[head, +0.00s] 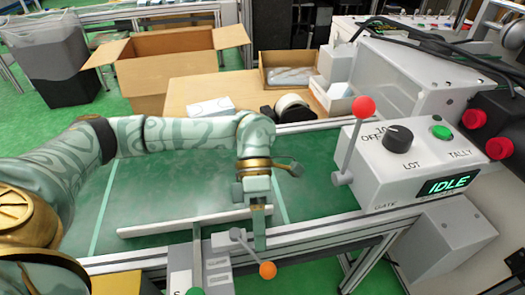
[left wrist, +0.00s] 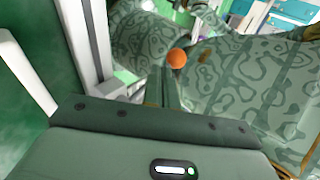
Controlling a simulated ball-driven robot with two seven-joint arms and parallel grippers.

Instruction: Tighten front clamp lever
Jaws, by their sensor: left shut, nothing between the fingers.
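The front clamp lever is a thin grey rod with an orange ball (head: 267,270) at its end, slanting down and right from a grey pivot at the front rail. My left gripper (head: 259,246) points down beside the lever, its fingertips just above the orange ball in the head view. It is shut and holds nothing. Whether it touches the rod I cannot tell. In the left wrist view the ball (left wrist: 176,58) shows just past the shut fingers (left wrist: 165,88). My right gripper is not in view.
A grey control box (head: 415,170) with a red-ball lever (head: 363,108) and a display reading IDLE stands on the right. A long pale bar (head: 180,221) lies across the green belt (head: 150,185). An open cardboard box (head: 165,65) and a tape roll (head: 292,107) are behind.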

